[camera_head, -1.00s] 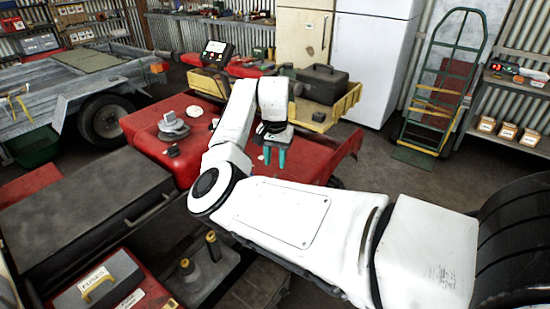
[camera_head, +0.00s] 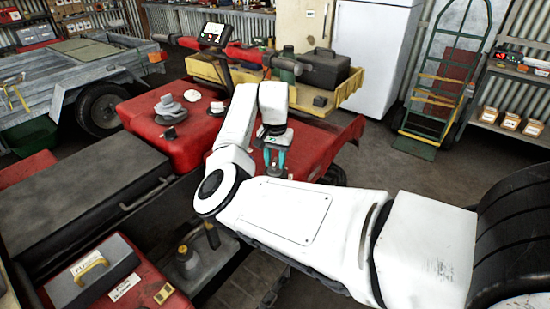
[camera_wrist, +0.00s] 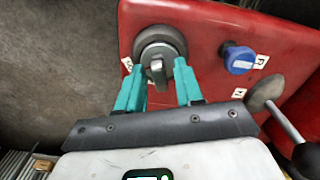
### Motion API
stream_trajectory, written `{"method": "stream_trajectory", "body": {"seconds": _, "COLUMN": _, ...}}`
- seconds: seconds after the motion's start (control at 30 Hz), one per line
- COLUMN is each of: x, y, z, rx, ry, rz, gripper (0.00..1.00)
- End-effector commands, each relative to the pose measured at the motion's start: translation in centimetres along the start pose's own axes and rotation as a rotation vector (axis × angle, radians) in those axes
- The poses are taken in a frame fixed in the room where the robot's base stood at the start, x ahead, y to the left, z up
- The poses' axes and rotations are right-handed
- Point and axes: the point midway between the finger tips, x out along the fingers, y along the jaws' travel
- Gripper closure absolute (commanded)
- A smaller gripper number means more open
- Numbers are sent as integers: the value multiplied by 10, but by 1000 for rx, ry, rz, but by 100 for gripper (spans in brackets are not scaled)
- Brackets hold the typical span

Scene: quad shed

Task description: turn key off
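The key (camera_wrist: 157,70) is a small metal tab in a round grey ignition switch (camera_wrist: 160,38) on a red panel, at the upper middle of the wrist view. My gripper (camera_wrist: 160,66) has two teal fingers, one on each side of the key, with a gap between them. Whether either finger touches the key cannot be told. In the head view my gripper (camera_head: 274,165) points down at the red bodywork of the vehicle (camera_head: 312,150). A small dark part shows just below the fingertips.
A blue knob (camera_wrist: 239,60) sits right of the switch, and a grey lever with a round base (camera_wrist: 265,92) is further right. A black toolbox (camera_head: 325,68) lies on the yellow rack behind.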

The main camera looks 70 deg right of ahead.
Motion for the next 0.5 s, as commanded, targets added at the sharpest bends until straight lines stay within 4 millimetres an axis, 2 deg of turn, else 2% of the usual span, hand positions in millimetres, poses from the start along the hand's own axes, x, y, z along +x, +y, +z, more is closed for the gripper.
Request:
{"method": "stream_trajectory", "body": {"seconds": 0.07, "x": 0, "y": 0, "z": 0, "rx": 0, "ry": 0, "rz": 0, "gripper": 67}}
{"method": "stream_trajectory", "body": {"seconds": 0.4, "x": 0, "y": 0, "z": 0, "rx": 0, "ry": 0, "rz": 0, "gripper": 99}}
{"method": "stream_trajectory", "body": {"seconds": 0.5, "x": -1, "y": 0, "z": 0, "rx": -2, "ry": 0, "rz": 0, "gripper": 100}}
